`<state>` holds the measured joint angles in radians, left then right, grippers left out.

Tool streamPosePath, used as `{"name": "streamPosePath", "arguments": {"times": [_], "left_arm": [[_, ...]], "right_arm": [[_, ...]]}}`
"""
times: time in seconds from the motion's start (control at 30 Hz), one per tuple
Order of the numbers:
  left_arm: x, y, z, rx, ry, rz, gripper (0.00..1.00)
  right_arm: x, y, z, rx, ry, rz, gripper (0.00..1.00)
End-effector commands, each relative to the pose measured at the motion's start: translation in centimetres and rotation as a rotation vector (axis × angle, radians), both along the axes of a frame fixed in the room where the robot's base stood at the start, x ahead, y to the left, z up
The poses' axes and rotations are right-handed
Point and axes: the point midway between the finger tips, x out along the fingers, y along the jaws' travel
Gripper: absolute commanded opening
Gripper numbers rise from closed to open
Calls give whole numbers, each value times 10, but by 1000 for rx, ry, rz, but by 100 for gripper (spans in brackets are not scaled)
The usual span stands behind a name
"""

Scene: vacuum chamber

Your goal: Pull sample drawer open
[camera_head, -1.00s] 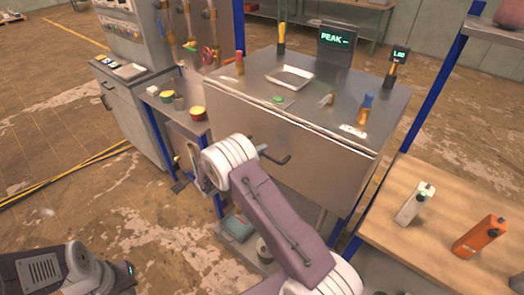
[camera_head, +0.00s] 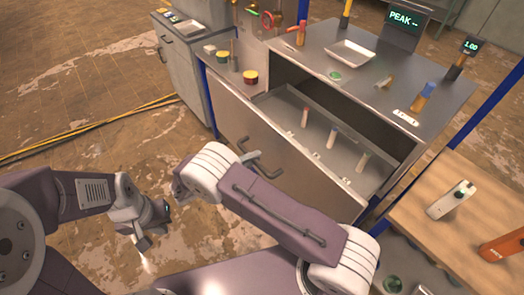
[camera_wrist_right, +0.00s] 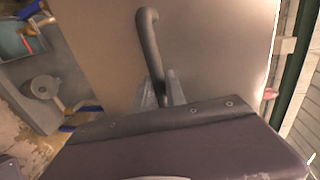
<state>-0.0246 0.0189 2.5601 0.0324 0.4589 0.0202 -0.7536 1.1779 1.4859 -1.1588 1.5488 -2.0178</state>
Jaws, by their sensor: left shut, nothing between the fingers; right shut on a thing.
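The sample drawer (camera_head: 225,108) stands pulled out of the steel cabinet, its inside showing. Several small vials (camera_head: 332,137) stand upright in it. The dark bar handle (camera_head: 273,172) is on the drawer's front and also shows in the right wrist view (camera_wrist_right: 148,40). My right gripper (camera_wrist_right: 160,92) is shut on the handle; in the head view my right wrist partly hides this grip. My left gripper (camera_head: 143,245) is shut and empty, low over the floor to the left of the drawer.
The cabinet top (camera_head: 330,38) carries a metal tray (camera_head: 352,50), tools and a PEAK display (camera_head: 404,19).

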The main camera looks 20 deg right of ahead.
Motion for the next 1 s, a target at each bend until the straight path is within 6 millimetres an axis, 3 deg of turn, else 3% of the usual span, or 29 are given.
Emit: {"name": "streamPosePath", "arguments": {"times": [0.6,0.63,0.7,1.0], "left_arm": [[0,0,1,0,0,0,0],[0,0,1,0,0,0,0],[0,0,1,0,0,0,0],[0,0,2,0,0,0,0]], "right_arm": [[-4,9,-1,0,2,-2,0],[-4,9,-1,0,2,-2,22],[-4,9,0,-1,1,-2,38],[-4,9,1,-1,0,-1,38]]}}
